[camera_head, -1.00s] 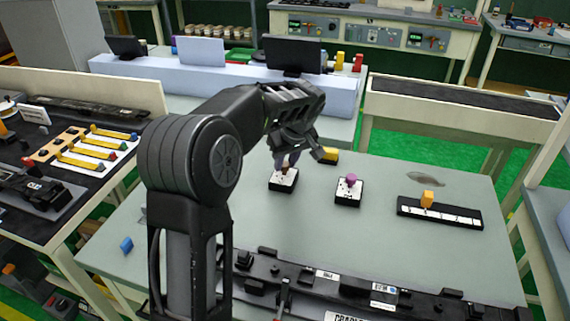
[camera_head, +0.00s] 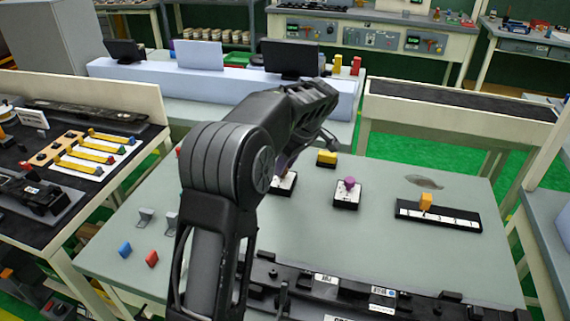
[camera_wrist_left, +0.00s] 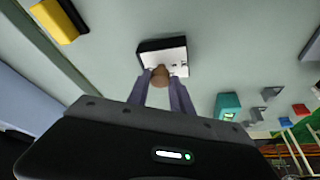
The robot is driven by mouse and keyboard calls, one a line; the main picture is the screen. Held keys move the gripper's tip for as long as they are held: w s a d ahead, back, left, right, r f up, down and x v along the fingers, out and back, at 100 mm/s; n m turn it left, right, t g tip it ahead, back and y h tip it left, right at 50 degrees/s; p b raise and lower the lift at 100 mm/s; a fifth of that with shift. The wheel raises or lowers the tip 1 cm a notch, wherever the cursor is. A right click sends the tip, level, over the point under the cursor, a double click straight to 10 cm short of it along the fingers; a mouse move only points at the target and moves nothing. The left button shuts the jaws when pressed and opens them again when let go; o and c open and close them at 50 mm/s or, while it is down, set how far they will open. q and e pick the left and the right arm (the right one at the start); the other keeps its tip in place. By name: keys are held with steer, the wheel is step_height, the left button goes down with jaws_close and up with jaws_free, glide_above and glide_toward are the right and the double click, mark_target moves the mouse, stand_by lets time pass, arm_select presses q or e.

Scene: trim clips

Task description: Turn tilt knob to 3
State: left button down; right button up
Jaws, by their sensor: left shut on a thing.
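A small black box with a white top plate (camera_head: 287,185) sits on the grey table, partly hidden behind my left arm. In the left wrist view the same box (camera_wrist_left: 172,52) carries a brown knob (camera_wrist_left: 160,74). My left gripper (camera_wrist_left: 163,84) has one finger on each side of this knob and is shut on it; in the head view my arm hides most of the fingers. The markings on the plate are too small to read. A second box (camera_head: 346,201) with a purple knob (camera_head: 350,183) stands to its right. My right gripper is not in view.
A black numbered strip with an orange slider (camera_head: 426,201) lies at the right, a yellow block (camera_head: 326,158) behind the boxes. Blue (camera_head: 125,249) and red (camera_head: 152,259) pieces lie front left. A long black rail (camera_head: 390,298) runs along the front edge.

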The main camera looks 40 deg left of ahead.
arm_select(q)
steer(key=c, duration=1.1)
jaws_free()
steer(key=shift+c, duration=0.2)
steer(key=shift+r, duration=0.1)
steer(key=v, duration=0.7)
steer(key=shift+r, duration=0.35)
steer(key=shift+s+d, duration=0.1)
steer(key=shift+d, duration=0.05)
